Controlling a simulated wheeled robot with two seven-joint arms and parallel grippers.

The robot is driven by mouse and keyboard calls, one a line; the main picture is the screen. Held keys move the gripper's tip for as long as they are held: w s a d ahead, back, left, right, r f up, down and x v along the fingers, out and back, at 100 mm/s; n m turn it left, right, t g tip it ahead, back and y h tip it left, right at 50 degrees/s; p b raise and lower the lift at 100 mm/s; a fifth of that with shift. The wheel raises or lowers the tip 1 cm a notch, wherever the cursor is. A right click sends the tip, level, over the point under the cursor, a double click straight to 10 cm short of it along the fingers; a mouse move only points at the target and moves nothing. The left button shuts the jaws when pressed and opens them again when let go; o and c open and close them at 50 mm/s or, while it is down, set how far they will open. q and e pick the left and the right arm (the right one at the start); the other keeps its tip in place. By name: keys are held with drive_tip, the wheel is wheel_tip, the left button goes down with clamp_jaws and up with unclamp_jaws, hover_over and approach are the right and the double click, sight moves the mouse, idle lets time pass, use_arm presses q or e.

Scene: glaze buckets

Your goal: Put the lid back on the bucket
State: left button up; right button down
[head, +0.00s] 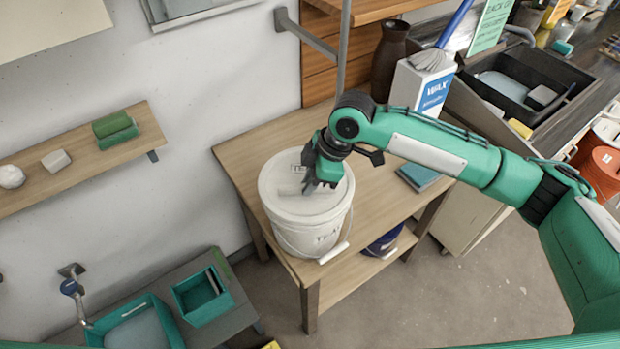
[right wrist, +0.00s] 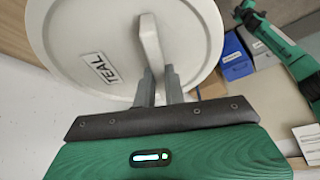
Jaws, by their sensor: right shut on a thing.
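The white bucket (head: 305,239) stands upright on the wooden table, its wire bail and white grip hanging at the front. The round white lid (head: 287,207) lies over the bucket's mouth; I cannot tell whether its rim is fully seated. In the right wrist view the lid (right wrist: 75,35) shows a TEAL label and a raised bar handle (right wrist: 151,45). My right gripper (head: 318,186) is above the lid, with its fingers (right wrist: 160,80) shut on the handle. The bucket is hidden behind the lid in the wrist view.
The wooden table (head: 245,150) has bare room around the bucket. A blue bucket (head: 383,243) sits on the lower shelf. A wall shelf (head: 85,160) is at left.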

drive_tip(key=shift+f+p, duration=0.2)
drive_tip(key=shift+p, duration=0.15)
idle(0.7)
idle(0.3)
drive_tip(key=c, duration=0.9)
unclamp_jaws()
drive_tip(key=shift+r+p, duration=3.4)
drive_tip(key=shift+r, duration=0.1)
clamp_jaws()
